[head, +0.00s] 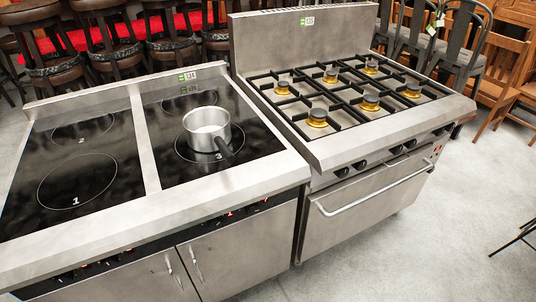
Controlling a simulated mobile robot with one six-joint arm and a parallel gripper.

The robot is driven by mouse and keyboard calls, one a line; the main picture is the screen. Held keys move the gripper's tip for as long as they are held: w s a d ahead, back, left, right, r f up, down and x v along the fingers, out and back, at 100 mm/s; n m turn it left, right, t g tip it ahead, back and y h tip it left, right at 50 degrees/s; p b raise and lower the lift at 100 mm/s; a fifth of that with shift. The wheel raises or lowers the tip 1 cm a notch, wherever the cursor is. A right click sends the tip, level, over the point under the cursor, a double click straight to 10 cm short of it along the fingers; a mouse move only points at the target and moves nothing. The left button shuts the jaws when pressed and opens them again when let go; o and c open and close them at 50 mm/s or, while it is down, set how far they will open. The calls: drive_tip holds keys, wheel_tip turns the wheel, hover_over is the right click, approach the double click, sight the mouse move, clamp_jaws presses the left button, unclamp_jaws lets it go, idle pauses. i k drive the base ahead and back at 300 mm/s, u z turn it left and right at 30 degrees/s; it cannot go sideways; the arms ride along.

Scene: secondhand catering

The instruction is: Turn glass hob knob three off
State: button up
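The glass hob (185,185) fills the left half of the head view, with black glass panels in a steel frame. Printed numbers mark its rings; the ring marked 3 (246,146) is at the front right. A steel saucepan (206,118) stands on that ring, its dark handle towards the front. The hob knobs sit in the dark strip (262,205) under the front edge, partly hidden by the overhang. Red marks or lights show there, near the right end and at the left. Individual knob settings are too small to tell. My gripper is not in view.
A steel gas range (350,150) with several brass burners, front knobs and an oven bar handle (375,190) stands close on the right. Cupboard doors (235,250) are below the hob. Dark stools and chairs stand behind.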

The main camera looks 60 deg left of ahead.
sight(214, 223)
drive_tip(key=u, duration=2.95)
drive_tip(key=k, duration=0.8)
drive_tip(key=z, duration=0.05)
drive_tip(key=i, duration=0.8)
drive_tip(key=z, duration=0.2)
